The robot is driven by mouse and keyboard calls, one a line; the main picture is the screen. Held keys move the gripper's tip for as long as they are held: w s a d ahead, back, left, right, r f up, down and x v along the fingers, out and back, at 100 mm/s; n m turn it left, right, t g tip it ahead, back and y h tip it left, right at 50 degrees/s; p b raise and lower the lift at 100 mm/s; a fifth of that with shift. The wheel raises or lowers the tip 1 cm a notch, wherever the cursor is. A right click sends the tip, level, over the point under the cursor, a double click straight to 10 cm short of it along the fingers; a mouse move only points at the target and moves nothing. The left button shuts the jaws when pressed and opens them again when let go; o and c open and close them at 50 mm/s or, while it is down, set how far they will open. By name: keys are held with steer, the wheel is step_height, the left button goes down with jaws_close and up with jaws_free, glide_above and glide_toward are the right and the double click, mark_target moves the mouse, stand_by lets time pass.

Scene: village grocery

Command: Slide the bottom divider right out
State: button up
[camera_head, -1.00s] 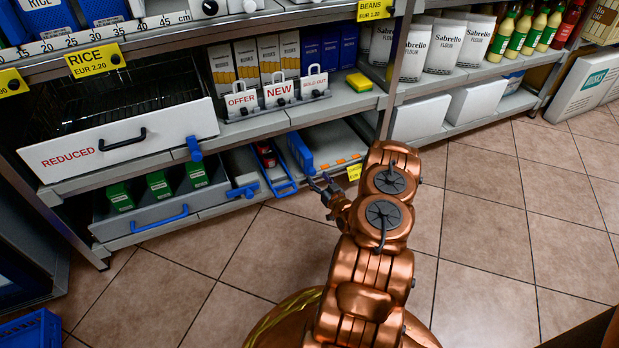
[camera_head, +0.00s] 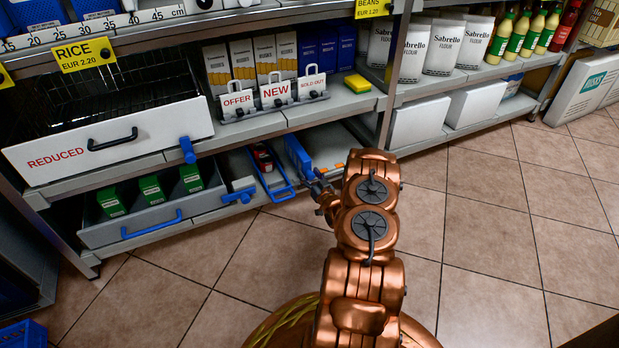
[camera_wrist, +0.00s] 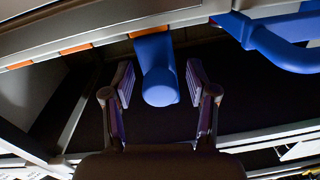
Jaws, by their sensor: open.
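The bottom divider (camera_head: 299,156) is a blue upright plate on the lowest shelf, right of a blue-framed tray. In the wrist view its rounded blue front end (camera_wrist: 158,82) sticks out towards me. My gripper (camera_head: 318,187) is at the front of the lowest shelf, close to the divider's near end. In the wrist view my gripper (camera_wrist: 160,70) is open, with one finger on each side of the blue end. Gaps show on both sides, so the fingers do not appear to touch it. My arm hides part of the shelf to the right.
The blue-framed tray (camera_head: 280,192) holds a red item; its handle also shows close on the right in the wrist view (camera_wrist: 285,52). A grey drawer (camera_head: 155,217) with green boxes is further left. The shelf above holds sign clips (camera_head: 275,97) and a yellow sponge (camera_head: 357,83).

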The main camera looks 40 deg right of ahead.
jaws_close()
stand_by(0.5)
